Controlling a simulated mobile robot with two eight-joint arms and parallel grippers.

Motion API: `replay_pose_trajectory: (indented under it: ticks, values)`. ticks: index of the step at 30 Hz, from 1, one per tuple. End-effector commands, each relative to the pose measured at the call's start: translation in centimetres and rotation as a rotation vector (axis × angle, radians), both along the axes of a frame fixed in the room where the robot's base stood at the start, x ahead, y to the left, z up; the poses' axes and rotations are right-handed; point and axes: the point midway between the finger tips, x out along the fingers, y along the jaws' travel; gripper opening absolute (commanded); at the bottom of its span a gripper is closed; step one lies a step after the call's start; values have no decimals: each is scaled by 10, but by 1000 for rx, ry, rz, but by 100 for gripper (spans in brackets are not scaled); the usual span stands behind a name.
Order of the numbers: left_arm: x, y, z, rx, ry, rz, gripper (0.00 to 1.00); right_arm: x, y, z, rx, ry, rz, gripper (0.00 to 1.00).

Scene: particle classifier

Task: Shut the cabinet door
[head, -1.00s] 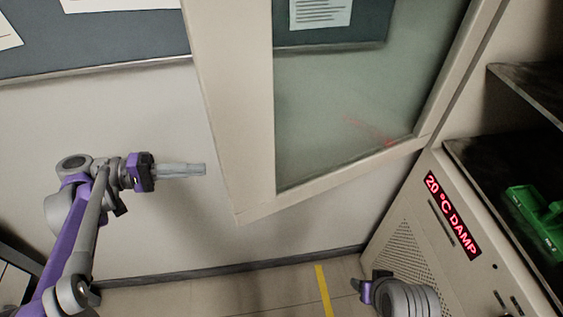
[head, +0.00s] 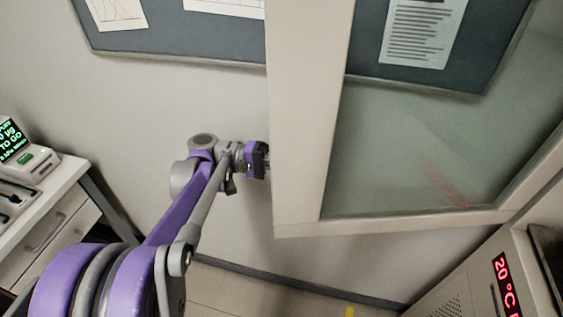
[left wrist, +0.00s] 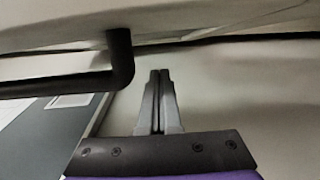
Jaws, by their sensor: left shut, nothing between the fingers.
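The cabinet door (head: 300,150) stands open in the head view, a cream frame around a glass pane (head: 420,150). My left gripper (head: 268,162) is at the free edge of the door, and its fingertips are hidden behind the frame. In the left wrist view the gripper's fingers (left wrist: 158,95) are together and empty. A black bar handle (left wrist: 118,62) is left of them on a pale surface, apart from the fingers. I cannot tell whether the fingers touch the door. The cabinet (head: 475,280) shows at the lower right. My right gripper is out of view.
A pinboard (head: 180,38) with papers hangs on the wall behind the door. A white drawer bench (head: 50,225) with a green-lit instrument (head: 25,150) stands at the left. A red display (head: 506,282) is on the cabinet front. Some floor is clear below the door.

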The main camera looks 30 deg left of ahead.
Motion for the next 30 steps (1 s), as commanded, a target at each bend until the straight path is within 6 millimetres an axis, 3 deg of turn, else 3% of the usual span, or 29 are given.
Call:
replay_pose_trajectory:
  ticks: [3,9,30]
  values:
    - [6,-25,1,-1,0,-5,0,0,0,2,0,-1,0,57]
    - [-19,-37,0,1,0,1,0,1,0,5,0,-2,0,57]
    - [-33,-47,0,0,0,10,0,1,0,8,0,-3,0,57]
